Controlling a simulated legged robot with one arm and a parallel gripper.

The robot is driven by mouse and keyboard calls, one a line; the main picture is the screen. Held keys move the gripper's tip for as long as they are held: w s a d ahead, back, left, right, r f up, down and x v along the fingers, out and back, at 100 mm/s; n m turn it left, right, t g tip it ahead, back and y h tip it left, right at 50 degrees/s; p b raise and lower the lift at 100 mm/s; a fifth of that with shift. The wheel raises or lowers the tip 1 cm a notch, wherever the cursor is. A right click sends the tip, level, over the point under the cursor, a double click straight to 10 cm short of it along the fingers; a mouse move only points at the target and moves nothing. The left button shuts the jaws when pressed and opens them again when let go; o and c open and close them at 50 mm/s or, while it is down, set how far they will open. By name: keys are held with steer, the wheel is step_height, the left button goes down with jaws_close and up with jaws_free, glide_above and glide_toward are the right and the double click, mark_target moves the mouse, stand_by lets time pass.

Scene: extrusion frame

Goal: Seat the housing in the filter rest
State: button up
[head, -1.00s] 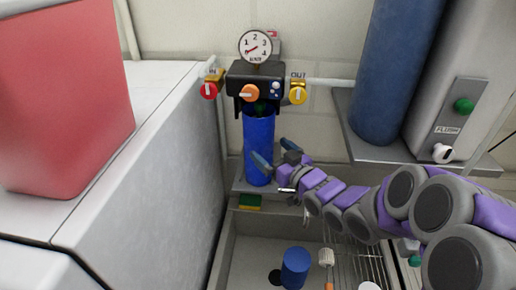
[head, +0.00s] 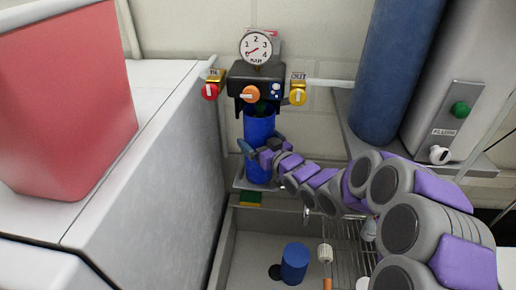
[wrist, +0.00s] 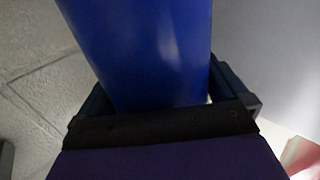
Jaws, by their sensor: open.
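The tall blue housing (head: 258,125) stands upright below the black filter head (head: 257,84) on the wall. Its top meets the head, and its lower end is just above or on a small grey ledge (head: 240,186); I cannot tell which. I cannot tell for sure which part is the filter rest. My gripper (head: 262,147) is open at the housing's lower half. In the wrist view the housing (wrist: 145,45) lies between the two dark fingers (wrist: 165,95). I cannot tell whether either finger touches it.
A sink (head: 245,250) lies below, with a short blue cylinder (head: 295,263), a white brush (head: 325,254) and a wire rack (head: 347,245). A sponge (head: 250,199) is at its back edge. A red container (head: 70,105) stands left; a large blue tank (head: 392,75) stands right.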

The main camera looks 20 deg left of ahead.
steer(key=shift+d, duration=0.1)
steer(key=shift+c, duration=0.3)
steer(key=c, duration=1.1)
